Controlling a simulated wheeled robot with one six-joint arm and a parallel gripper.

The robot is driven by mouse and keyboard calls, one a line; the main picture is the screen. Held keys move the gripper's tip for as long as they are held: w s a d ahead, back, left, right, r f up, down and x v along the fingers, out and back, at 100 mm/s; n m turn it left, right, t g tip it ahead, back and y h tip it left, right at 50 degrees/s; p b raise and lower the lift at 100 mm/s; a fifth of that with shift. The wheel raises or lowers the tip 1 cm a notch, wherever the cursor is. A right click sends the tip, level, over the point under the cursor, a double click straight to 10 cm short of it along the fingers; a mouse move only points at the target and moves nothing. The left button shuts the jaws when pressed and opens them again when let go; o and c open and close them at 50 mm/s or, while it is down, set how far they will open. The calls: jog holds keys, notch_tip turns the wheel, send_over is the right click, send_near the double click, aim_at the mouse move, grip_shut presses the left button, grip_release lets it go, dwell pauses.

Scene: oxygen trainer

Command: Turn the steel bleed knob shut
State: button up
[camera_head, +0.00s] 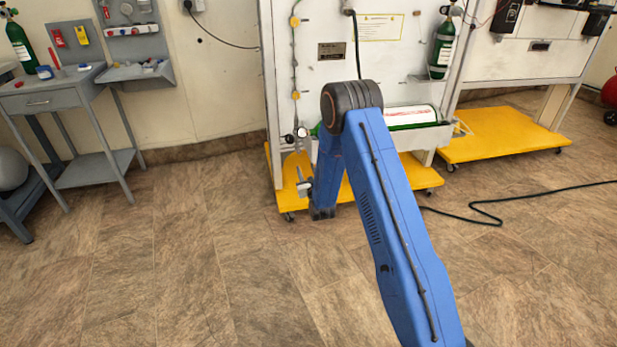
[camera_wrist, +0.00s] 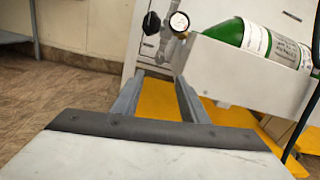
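My gripper (camera_wrist: 158,78) is open, with its two grey fingers apart and nothing between them. In the head view my gripper (camera_head: 305,184) is small and partly seen beside my blue arm, low in front of the white panel. Ahead of the fingertips in the wrist view are a black knob (camera_wrist: 151,22), a round gauge (camera_wrist: 179,21) and grey metal fittings (camera_wrist: 168,46) on the panel. The steel bleed knob cannot be told apart for sure among these small fittings. The gauge also shows in the head view (camera_head: 302,132), above my gripper. The fingers appear apart from the fittings.
A green and white cylinder (camera_wrist: 250,38) lies in a white trough (camera_wrist: 228,72) right of the fittings. The panel (camera_head: 305,60) stands on a yellow wheeled base (camera_head: 291,185). A black cable (camera_head: 490,216) lies on the floor at right.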

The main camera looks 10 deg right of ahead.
jog(key=shift+s, duration=2.15)
